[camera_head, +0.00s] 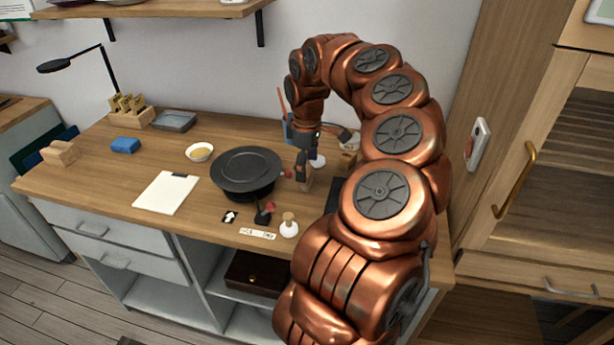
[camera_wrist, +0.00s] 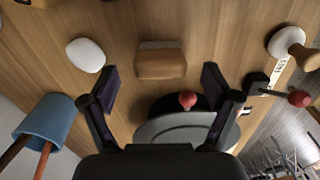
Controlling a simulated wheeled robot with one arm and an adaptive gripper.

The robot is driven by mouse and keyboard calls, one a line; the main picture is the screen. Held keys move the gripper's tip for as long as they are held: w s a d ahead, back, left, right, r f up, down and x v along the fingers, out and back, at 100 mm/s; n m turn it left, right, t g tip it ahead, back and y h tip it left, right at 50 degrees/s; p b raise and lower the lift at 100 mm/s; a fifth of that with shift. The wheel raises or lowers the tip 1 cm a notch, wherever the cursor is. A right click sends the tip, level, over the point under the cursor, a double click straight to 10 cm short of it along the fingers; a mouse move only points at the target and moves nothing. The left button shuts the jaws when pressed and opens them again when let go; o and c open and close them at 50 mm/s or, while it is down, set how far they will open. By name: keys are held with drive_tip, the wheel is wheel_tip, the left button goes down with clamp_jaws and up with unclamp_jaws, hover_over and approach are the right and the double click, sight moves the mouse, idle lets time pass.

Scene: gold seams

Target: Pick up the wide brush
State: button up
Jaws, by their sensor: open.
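A tan wooden block with a thin pale strip along its far edge (camera_wrist: 161,64), which looks like the wide brush, lies on the worktop in the wrist view. It is centred ahead of my gripper (camera_wrist: 161,82), between the lines of the two fingers. My gripper is open and empty, with its dark fingers spread wider than the block. I cannot tell the remaining height between fingertips and block. In the head view my gripper (camera_head: 303,165) points down over the worktop, right of the black turntable, and a small brown part of the block (camera_head: 307,183) shows near it.
The black round turntable (camera_head: 247,168) stands close by; a red knob (camera_wrist: 188,100) shows near its edge. A blue cup with sticks (camera_wrist: 45,118) and a white rounded object (camera_wrist: 85,55) are to the left. A corked white bottle (camera_head: 288,227) stands near the front edge.

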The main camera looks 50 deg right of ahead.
drive_tip(key=shift+f, duration=1)
drive_tip(key=c, duration=1.2)
drive_tip(key=shift+r, duration=0.1)
drive_tip(key=shift+r+b, duration=0.4)
drive_tip(key=shift+r, duration=1.3)
drive_tip(key=s+a+r+b, duration=0.1)
drive_tip(key=s+a+b, duration=0.2)
drive_tip(key=s+a, duration=0.7)
drive_tip(key=shift+s+r+b, duration=0.25)
drive_tip(key=shift+s+b, duration=0.15)
drive_tip(key=shift+s, duration=0.85)
